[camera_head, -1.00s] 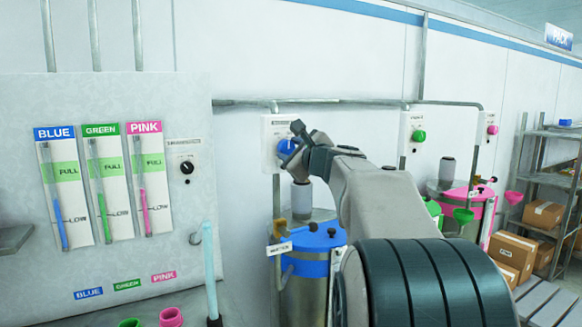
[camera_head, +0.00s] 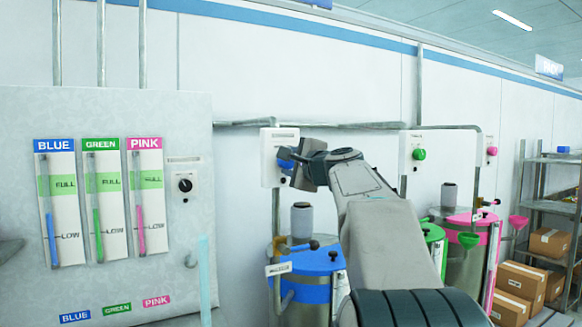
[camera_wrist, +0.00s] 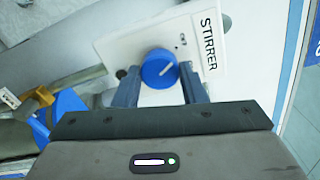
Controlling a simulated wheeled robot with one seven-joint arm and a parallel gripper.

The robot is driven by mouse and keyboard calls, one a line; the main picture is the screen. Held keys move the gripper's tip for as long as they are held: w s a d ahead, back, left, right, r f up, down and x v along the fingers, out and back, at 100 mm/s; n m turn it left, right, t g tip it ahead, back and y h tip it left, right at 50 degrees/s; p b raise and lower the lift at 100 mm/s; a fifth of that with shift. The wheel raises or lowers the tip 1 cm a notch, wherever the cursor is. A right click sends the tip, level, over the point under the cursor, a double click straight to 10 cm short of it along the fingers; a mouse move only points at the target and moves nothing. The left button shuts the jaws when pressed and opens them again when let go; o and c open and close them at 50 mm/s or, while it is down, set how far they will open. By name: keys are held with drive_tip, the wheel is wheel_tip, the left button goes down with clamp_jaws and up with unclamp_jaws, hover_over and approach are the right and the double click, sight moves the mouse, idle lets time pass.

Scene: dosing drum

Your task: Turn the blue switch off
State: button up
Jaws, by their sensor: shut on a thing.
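The blue switch (camera_wrist: 158,70) is a round blue knob with a white pointer line, on a white plate (camera_wrist: 120,45) marked STIRRER in the wrist view. My gripper (camera_wrist: 162,85) has one finger on each side of the knob and is shut on it. The pointer line slants toward the upper right of the wrist view. In the head view the blue switch (camera_head: 284,158) is partly hidden behind my gripper (camera_head: 290,166), which reaches the white box (camera_head: 268,148) on the wall.
A blue-lidded drum (camera_head: 310,262) stands below the switch. Green (camera_head: 419,154) and pink (camera_head: 491,151) knobs are on the wall to the right. A gauge panel (camera_head: 120,110) with a black knob (camera_head: 185,185) is at the left. A shelf with boxes (camera_head: 550,242) stands far right.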

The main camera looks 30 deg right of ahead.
idle(0.3)
drive_tip(key=o, duration=1)
drive_tip(key=s+b, duration=0.1)
drive_tip(key=s, duration=0.3)
drive_tip(key=s+b, duration=0.1)
drive_tip(key=s, duration=0.9)
drive_tip(key=shift+d+b, duration=0.25)
drive_tip(key=shift+b, duration=0.15)
drive_tip(key=shift+w, duration=0.1)
